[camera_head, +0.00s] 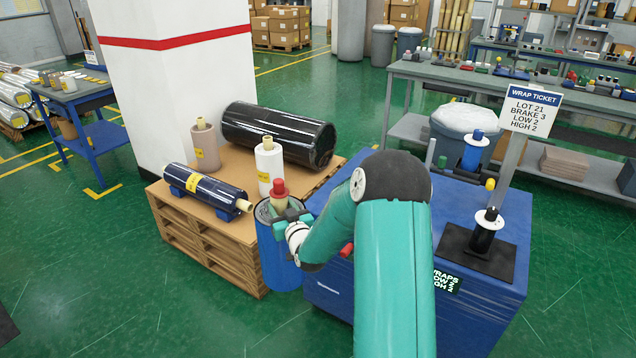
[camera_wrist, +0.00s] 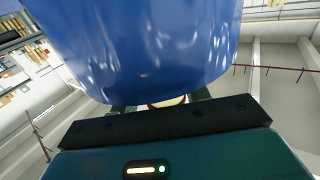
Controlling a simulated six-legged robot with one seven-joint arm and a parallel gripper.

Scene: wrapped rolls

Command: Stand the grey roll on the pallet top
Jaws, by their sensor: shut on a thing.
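The pallet top (camera_head: 228,162) is light brown, at left of centre in the head view. My gripper (camera_head: 281,218) is shut on the pale core of an upright blue roll (camera_head: 279,260) with a red plug on top. This roll is at the pallet's front right corner; whether it touches the pallet I cannot tell. The blue roll (camera_wrist: 150,45) fills the upper wrist view, with its core between the jaws. No plainly grey roll shows.
A black roll (camera_head: 280,135) and a dark blue roll (camera_head: 205,190) lie on the pallet. A white pillar (camera_head: 175,80) stands behind it. A blue machine (camera_head: 465,285) with a dark spindle plate and a ticket sign (camera_head: 530,108) is at right.

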